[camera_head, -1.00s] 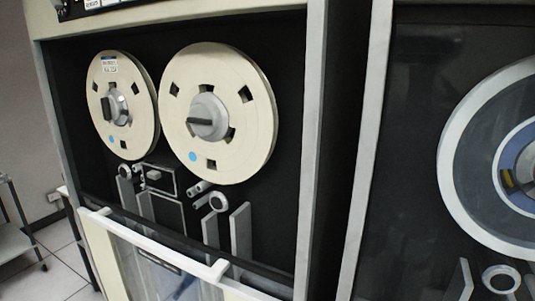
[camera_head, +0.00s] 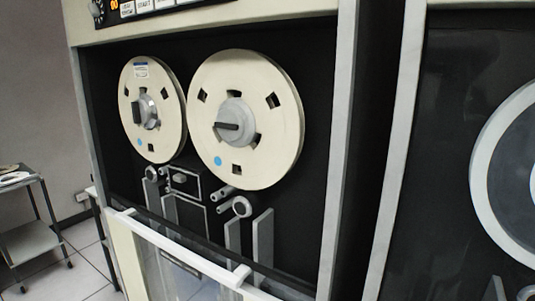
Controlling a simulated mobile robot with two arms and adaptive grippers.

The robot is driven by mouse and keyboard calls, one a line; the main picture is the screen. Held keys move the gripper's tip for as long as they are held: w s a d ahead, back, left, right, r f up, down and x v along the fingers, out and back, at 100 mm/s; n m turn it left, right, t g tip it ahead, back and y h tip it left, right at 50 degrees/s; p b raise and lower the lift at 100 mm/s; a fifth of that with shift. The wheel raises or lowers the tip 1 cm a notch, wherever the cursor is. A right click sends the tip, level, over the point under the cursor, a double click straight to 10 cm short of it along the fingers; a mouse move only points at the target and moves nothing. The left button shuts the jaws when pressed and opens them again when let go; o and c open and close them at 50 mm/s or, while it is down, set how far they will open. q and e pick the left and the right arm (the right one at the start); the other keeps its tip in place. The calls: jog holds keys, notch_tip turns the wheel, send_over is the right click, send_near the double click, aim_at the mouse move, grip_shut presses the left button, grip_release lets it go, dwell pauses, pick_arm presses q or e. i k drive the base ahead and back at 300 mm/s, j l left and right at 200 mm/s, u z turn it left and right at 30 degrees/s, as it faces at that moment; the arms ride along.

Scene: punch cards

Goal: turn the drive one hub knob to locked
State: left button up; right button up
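A tape drive (camera_head: 212,24) with an open front fills the middle of the head view. Two cream reels hang in its black bay: a left reel (camera_head: 165,140) and a larger-looking right reel (camera_head: 265,90). The left reel has a grey hub knob (camera_head: 145,110) with a dark upright bar. The right reel has a grey hub knob (camera_head: 232,122) whose bar lies about level. I cannot tell which knob belongs to drive one, nor which position counts as locked. Neither of my grippers shows in this view.
A white bar (camera_head: 180,248) crosses the drive's front below the reels. Another drive with a pale-rimmed reel (camera_head: 487,180) stands at the right, partly cut off. A metal cart (camera_head: 32,238) stands at the left on the tiled floor, with open floor near it.

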aim_at(140, 111)
jog(key=i+j+z, duration=0.15)
jog(key=j, duration=0.6)
jog(key=j+z, duration=0.15)
jog(key=j, duration=0.6)
